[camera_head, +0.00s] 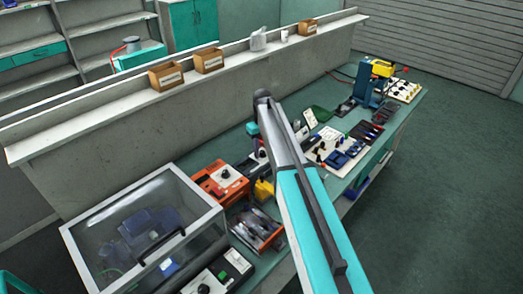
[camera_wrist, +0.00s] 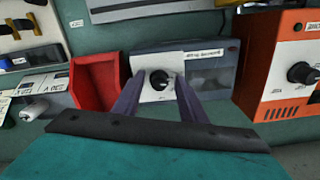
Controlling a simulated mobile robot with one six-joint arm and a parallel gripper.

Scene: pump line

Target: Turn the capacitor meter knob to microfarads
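In the wrist view a grey-blue meter box (camera_wrist: 208,68) stands straight ahead, with a white panel and a label too small to read surely. Its black round knob (camera_wrist: 160,80) has a light pointer mark. My gripper (camera_wrist: 159,79) is open, with one dark purple finger on each side of the knob and white panel showing in the gaps. I cannot tell how deep the fingertips reach around the knob. In the head view my arm hides the gripper and most of this meter.
An orange box (camera_wrist: 285,65) with its own black knob stands close on the right in the wrist view; it also shows in the head view (camera_head: 208,192). A red bin (camera_wrist: 95,82) is close on the left. A clear-lidded case (camera_head: 145,235) stands at the bench's near end.

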